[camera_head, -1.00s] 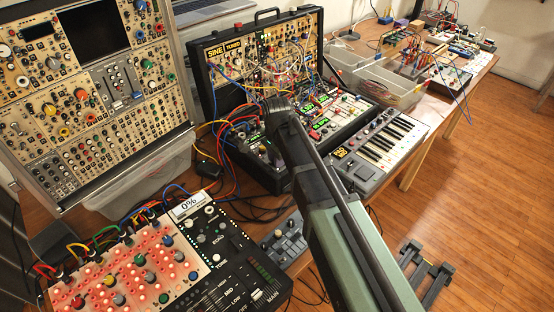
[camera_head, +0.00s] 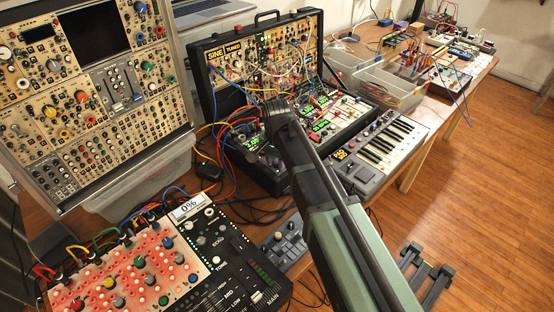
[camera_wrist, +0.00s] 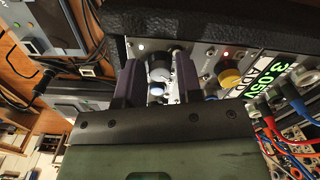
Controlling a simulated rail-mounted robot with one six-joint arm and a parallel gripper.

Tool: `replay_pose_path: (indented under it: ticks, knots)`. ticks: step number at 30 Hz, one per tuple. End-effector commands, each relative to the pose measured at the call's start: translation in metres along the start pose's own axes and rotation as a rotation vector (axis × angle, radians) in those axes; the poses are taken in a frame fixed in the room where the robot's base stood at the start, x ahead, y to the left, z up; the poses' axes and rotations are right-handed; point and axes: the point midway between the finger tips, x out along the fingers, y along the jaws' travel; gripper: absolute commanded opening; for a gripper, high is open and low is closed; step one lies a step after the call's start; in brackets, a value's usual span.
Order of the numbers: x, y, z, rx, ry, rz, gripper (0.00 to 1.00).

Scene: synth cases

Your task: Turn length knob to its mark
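In the wrist view, my gripper (camera_wrist: 158,82) reaches in at a panel of the modular case. Its two dark fingers stand apart, one on each side of a round grey-and-black knob (camera_wrist: 158,66). I see narrow gaps beside the knob and no clear contact.
Red and blue cables (camera_wrist: 285,108) hang close by. The open black case (camera_head: 262,60) stands beside a small keyboard (camera_head: 385,145) and a mixer (camera_head: 235,255).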

Motion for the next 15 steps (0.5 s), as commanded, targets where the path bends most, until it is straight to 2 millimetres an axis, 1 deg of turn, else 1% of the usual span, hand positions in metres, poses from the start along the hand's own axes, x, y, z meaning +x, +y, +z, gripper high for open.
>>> replay_pose_path:
  ticks: [5, 8, 11, 14, 15]
  knots:
    - [-0.001, 0.000, 0.000, 0.001, 0.000, 0.000, 0.33]
    - [-0.007, 0.000, 0.000, 0.001, 0.000, 0.000, 0.33]
    - [-0.024, 0.000, 0.000, 0.001, 0.000, 0.000, 0.33]
    - [-0.048, 0.000, 0.000, 0.001, 0.000, 0.000, 0.33]
    - [-0.059, 0.000, 0.000, 0.001, 0.000, 0.000, 0.33]
